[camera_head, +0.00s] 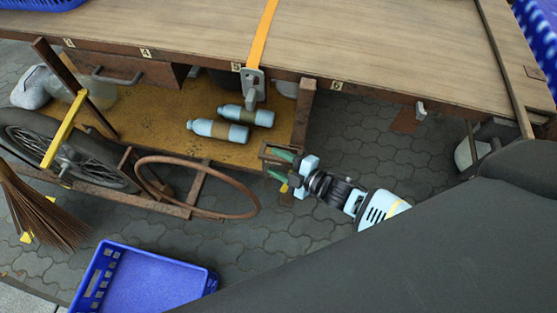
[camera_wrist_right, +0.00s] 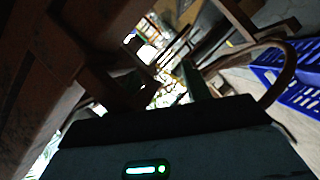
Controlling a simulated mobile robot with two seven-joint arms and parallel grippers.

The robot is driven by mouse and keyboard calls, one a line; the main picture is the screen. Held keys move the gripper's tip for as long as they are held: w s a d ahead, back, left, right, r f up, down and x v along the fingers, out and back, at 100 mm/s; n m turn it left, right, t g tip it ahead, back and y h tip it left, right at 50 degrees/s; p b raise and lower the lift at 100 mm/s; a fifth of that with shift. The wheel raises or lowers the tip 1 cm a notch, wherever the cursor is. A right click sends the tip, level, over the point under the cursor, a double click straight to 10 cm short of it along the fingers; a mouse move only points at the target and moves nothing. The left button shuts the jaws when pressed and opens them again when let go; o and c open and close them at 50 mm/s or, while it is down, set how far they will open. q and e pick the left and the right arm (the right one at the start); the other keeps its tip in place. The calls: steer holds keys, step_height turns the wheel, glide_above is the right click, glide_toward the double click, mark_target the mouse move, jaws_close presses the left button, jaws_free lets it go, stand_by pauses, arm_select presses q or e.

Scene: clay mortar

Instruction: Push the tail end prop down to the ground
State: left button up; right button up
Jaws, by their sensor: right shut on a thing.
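The cart (camera_head: 200,55) has a long wooden top and a yellowish lower shelf (camera_head: 150,120). At the right end of its lower frame is a small rusty brown metal piece (camera_head: 271,150), which I take for the tail end prop. My right gripper (camera_head: 279,166), with green fingers, is at this piece and shut on it. The fingers hide part of the prop, and its foot is hard to make out against the paving. In the right wrist view, dark brown bars (camera_wrist_right: 75,55) fill the left, and the grip is too dark to read. My left gripper is not in view.
A rusty hoop (camera_head: 197,187) lies left of the gripper, by a spoked wheel (camera_head: 75,150). Two bottles (camera_head: 217,130) lie on the shelf. An orange strap (camera_head: 263,35) crosses the top. A blue crate (camera_head: 205,277) and a broom (camera_head: 40,215) are lower left.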

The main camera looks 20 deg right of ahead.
steer(key=p+v, duration=0.4)
steer(key=v, duration=0.5)
stand_by(0.9)
steer(key=shift+f, duration=0.1)
stand_by(0.4)
steer(key=p+v, duration=0.1)
steer(key=v, duration=0.7)
steer(key=shift+p, duration=0.35)
